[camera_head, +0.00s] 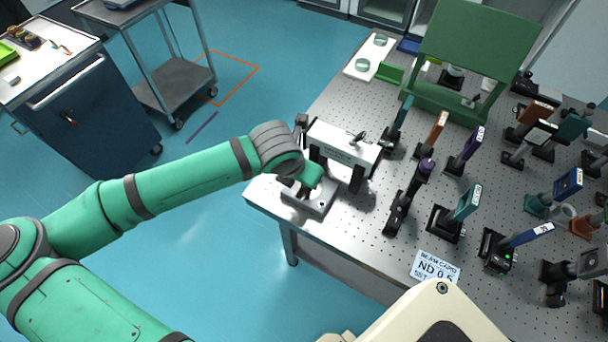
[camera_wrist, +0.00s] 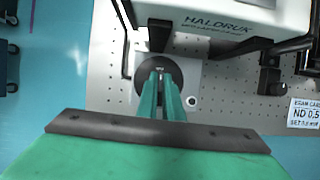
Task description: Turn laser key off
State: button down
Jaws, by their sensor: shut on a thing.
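The pale key switch box (camera_head: 316,207) sits at the near left corner of the optical table. In the wrist view the same box (camera_wrist: 190,84) has a round black key dial (camera_wrist: 145,67) and a small round button. My gripper (camera_wrist: 160,78) points down over the dial. Its green fingers are close together on the laser key, which is mostly hidden between them, so its angle is unclear.
Several mounted optics, such as one with a purple top (camera_head: 426,166), stand right of the laser. A card (camera_head: 437,267) reading "ND 0.5" lies near the front edge. A green panel (camera_head: 480,45) rises behind.

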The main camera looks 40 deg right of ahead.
jog(key=shift+a+f+n, duration=0.1)
jog(key=shift+a+n, duration=0.05)
jog(key=shift+n, duration=0.15)
jog(key=c, duration=1.9)
grip_release()
jog(key=v, duration=1.1)
jog(key=shift+s, duration=0.1)
